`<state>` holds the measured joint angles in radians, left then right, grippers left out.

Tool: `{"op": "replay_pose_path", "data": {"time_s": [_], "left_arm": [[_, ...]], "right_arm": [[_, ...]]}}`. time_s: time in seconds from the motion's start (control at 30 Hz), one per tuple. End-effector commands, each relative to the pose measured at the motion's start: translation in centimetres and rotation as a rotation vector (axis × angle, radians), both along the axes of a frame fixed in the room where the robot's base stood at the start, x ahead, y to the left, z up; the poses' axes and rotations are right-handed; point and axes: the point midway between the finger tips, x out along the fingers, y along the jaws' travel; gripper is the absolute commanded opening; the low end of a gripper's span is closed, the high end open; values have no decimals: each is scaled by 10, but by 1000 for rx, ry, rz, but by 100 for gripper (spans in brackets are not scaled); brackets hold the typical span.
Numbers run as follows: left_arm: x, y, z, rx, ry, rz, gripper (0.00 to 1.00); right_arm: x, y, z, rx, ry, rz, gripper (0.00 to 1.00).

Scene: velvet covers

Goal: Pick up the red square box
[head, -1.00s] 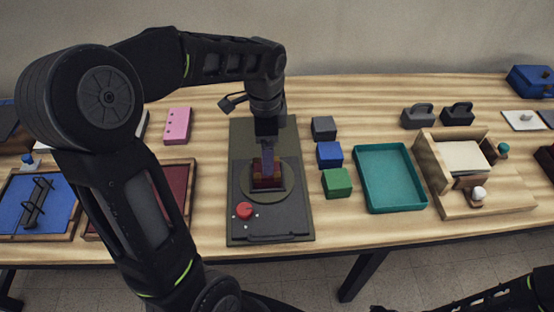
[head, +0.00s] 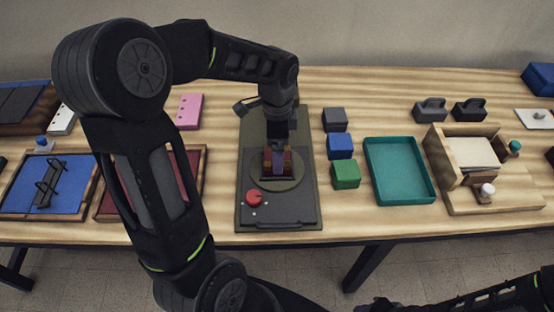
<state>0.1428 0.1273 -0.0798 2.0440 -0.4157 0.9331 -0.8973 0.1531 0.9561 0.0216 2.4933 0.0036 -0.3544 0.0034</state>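The red square box (head: 288,160) sits on the round plate (head: 259,184) of a dark machine (head: 292,212) with a red knob. My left gripper (head: 277,172) points straight down at the box, with its fingers low and overlapping it in the head view. The fingers hide the middle of the box, and red shows at its sides. I cannot tell whether the fingers are closed on it. The box appears to rest on the plate. Part of my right arm shows at the lower right; its gripper is out of view.
Grey (head: 335,119), blue (head: 341,145) and green (head: 346,174) blocks stand just right of the machine. A teal tray (head: 398,170) and a wooden box (head: 462,160) lie farther right. A pink block (head: 189,111) and a dark red tray (head: 191,165) are left.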

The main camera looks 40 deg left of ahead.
Motion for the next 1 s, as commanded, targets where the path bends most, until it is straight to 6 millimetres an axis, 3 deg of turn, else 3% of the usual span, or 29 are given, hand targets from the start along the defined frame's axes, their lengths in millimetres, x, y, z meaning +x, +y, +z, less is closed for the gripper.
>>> {"op": "replay_pose_path", "data": {"time_s": [0.2,0.3,0.87,1.0], "left_arm": [[-1,0,-31,0,5,-1,87],[0,1,-36,0,1,0,87],[0,1,-36,1,1,0,87],[0,1,-37,1,1,0,77]], "right_arm": [[-1,0,7,-2,3,-1,36],[-1,0,7,-3,3,-1,36],[-1,0,7,-2,3,-1,36],[-1,0,7,-2,3,-1,36]]}}
